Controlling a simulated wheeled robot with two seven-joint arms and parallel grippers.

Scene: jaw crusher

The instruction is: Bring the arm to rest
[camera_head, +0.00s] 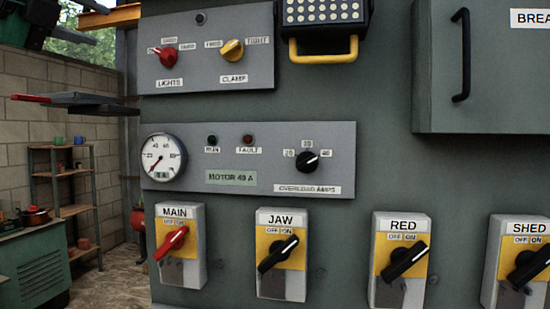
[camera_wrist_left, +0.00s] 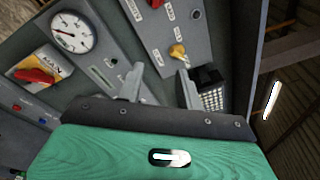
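My left gripper (camera_wrist_left: 160,80) shows in the left wrist view, with two grey fingers standing apart and nothing between them. A dark band and a green front with a pale slot lie below the fingers. Behind the fingers is the grey control panel (camera_head: 260,140), seen tilted. I cannot make out the left gripper clearly in the head view. In the wrist view the white gauge (camera_wrist_left: 75,32) and the red MAIN handle (camera_wrist_left: 38,75) are left of the fingers. The yellow CLAMP knob (camera_wrist_left: 177,51) shows near the right finger. My right gripper is not in view.
Several switch boxes, including MAIN (camera_head: 178,245) and JAW (camera_head: 281,255), line the panel's bottom. A yellow handle (camera_head: 323,56) and a cabinet handle (camera_head: 461,55) protrude above. A red-ended dark bar (camera_head: 85,102) sticks out left of the panel, before shelves (camera_head: 67,175).

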